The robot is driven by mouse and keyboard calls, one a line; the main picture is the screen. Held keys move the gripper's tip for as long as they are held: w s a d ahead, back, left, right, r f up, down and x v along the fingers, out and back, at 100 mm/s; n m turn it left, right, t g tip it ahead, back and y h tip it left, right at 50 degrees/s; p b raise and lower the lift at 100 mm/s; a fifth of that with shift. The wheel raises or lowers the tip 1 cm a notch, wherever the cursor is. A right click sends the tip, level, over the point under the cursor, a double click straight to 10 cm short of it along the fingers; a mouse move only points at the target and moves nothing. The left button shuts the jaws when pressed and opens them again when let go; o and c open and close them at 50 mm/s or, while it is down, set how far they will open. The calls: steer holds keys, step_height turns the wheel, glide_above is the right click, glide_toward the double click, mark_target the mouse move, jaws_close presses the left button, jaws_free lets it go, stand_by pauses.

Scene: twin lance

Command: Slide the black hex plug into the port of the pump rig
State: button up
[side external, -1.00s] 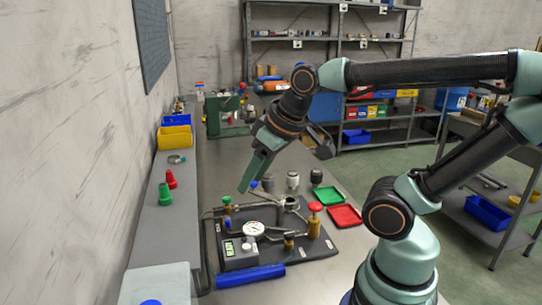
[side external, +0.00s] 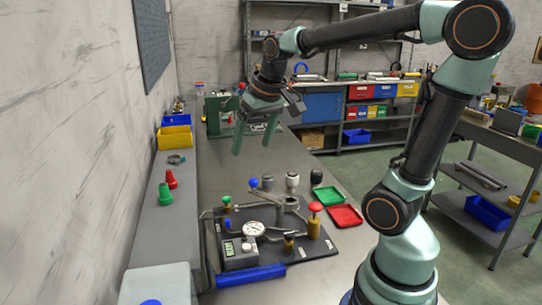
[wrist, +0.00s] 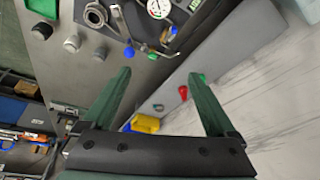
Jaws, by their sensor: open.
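My gripper (side external: 254,146) is open and empty, raised above the bench behind the pump rig. Its two green fingers show spread in the wrist view (wrist: 160,75). The pump rig (side external: 320,247) is a dark plate with pipes, a gauge and valves. A round metal collar on it (side external: 290,202), seemingly the port, shows as a ring in the wrist view (wrist: 95,15). Three plug-like pieces stand behind the rig: a dark one (side external: 316,177), a light-topped one (side external: 292,180) and another dark one (side external: 267,182).
Green (side external: 328,196) and red (side external: 345,216) trays lie right of the rig. A blue handle (side external: 250,276) lies along its front. Red- and green-topped valves stand up from the rig. A ledge with cones and bins runs along the left wall. The bench below my gripper looks clear.

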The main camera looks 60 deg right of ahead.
steer(key=w+d+f+m+g, duration=0.1)
steer(key=w+d+m, duration=0.25)
steer(key=d, duration=0.75)
steer(key=m+g, duration=0.3)
steer(key=m, duration=0.4)
glide_toward(317, 170)
steer(key=shift+s+a+y, duration=0.3)
steer(key=shift+s, duration=0.15)
step_height(317, 170, down, 6)
steer(key=shift+w+d+f, duration=0.1)
steer(key=shift+f, duration=0.15)
steer(key=shift+w+d+f, duration=0.1)
steer(key=shift+d+f, duration=0.05)
steer(key=shift+f, duration=0.75)
steer(key=shift+w+d+f, duration=0.1)
steer(key=shift+d+f, duration=0.05)
steer(key=shift+f, duration=0.7)
steer(key=shift+w+d+f, duration=0.1)
steer(key=shift+d+f, duration=0.1)
steer(key=shift+f, duration=0.7)
steer(key=shift+r, duration=0.1)
jaws_close()
